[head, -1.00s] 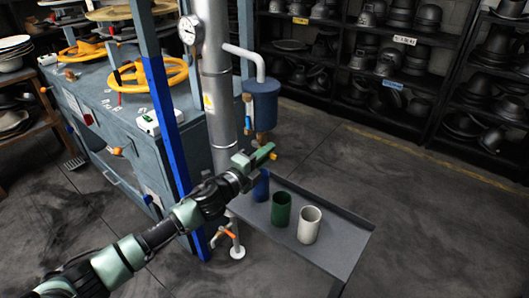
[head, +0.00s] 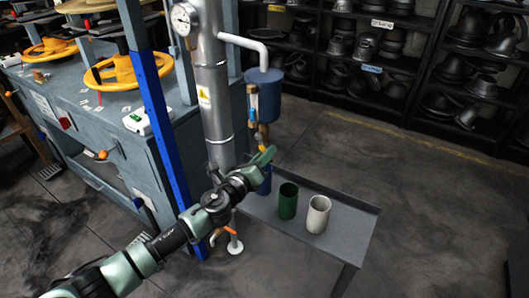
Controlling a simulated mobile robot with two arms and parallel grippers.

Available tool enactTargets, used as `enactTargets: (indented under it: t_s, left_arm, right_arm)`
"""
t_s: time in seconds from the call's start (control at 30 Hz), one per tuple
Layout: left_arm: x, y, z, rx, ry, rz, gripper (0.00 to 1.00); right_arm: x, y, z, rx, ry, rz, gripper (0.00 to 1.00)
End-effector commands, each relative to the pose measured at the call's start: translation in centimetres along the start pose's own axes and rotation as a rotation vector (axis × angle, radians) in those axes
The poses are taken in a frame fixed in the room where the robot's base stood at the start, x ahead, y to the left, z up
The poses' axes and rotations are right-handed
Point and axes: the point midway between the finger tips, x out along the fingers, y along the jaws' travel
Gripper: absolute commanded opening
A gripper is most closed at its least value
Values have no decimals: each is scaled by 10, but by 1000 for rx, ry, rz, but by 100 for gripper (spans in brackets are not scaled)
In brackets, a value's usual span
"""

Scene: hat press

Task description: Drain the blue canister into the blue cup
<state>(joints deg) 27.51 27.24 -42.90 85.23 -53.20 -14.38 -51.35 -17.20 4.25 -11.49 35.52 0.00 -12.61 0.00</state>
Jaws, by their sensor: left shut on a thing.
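The blue canister (head: 264,92) is fixed beside the metal column, with a sight tube and brass fittings below it. A yellow valve handle (head: 261,143) shows under the canister. My left gripper (head: 264,157) is shut at this handle, its green fingers covering part of it. The blue cup (head: 265,184) stands on the grey side shelf below the canister, partly hidden behind my gripper. Whether liquid is flowing cannot be seen. My right gripper is not in view.
A green cup (head: 288,201) and a white cup (head: 318,214) stand to the right on the grey shelf (head: 352,228). The metal column (head: 212,110) and a blue post (head: 160,130) stand left of the canister. The shelf's right end is clear.

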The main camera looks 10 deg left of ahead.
Motion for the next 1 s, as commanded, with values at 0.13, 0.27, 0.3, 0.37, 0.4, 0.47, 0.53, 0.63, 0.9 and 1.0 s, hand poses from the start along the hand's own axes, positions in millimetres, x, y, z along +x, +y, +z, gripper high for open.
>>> enactTargets:
  t_s: [0.13,0.27,0.3,0.37,0.4,0.47,0.53,0.63,0.9,1.0]
  left_arm:
    - [0,10,0,141,0,4,0]
    - [0,16,1,262,1,4,0]
    - [0,18,1,298,1,4,0]
    - [0,20,2,349,2,3,0]
    - [0,22,3,383,2,3,0]
    - [0,23,4,429,2,3,0]
    - [0,25,5,477,1,2,0]
    - [0,27,6,539,1,2,0]
    - [0,32,9,644,2,3,0]
    - [0,32,9,663,2,2,0]
  right_arm:
    - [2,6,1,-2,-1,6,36]
    - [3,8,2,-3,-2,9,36]
    - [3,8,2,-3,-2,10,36]
    - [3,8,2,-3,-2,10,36]
    - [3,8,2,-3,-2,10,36]
    - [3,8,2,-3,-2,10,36]
    - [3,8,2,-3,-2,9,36]
    - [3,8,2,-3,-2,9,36]
    - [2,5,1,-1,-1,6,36]
    - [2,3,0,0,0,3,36]
